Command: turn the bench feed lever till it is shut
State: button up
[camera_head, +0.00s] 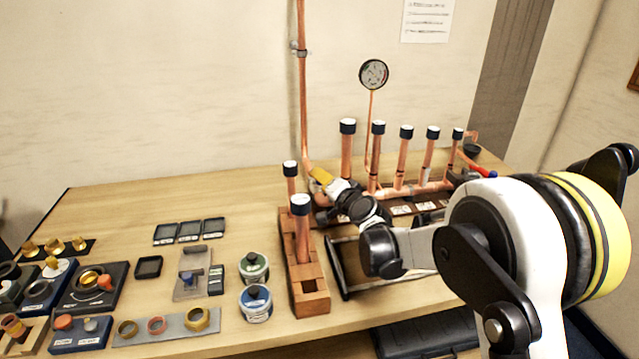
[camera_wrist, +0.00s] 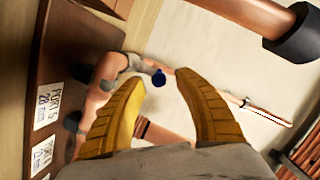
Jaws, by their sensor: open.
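My gripper (camera_head: 321,177), with its yellow fingers, is by the foot of the copper feed pipe (camera_head: 304,90), left of the manifold. In the wrist view my gripper (camera_wrist: 160,80) is open, its two ribbed yellow fingers apart. A small dark blue knob or lever end (camera_wrist: 158,77) shows between the fingertips, in front of a grey fitting (camera_wrist: 128,62) on copper pipe. It looks like the feed lever, but I cannot tell its angle or whether the fingers touch it. In the head view my gripper and wrist hide this spot.
The copper manifold (camera_head: 430,188) with several black-capped risers stands to the right, with a red handle (camera_head: 479,169) at its far end. A wooden block (camera_head: 312,297) with capped pipes stands close in front. A gauge (camera_head: 373,74) rises behind. Trays and fittings cover the bench's left.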

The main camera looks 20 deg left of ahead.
jog(key=shift+x, duration=1.15)
jog(key=shift+d, duration=0.1)
grip_shut()
jog(key=shift+s, duration=0.1)
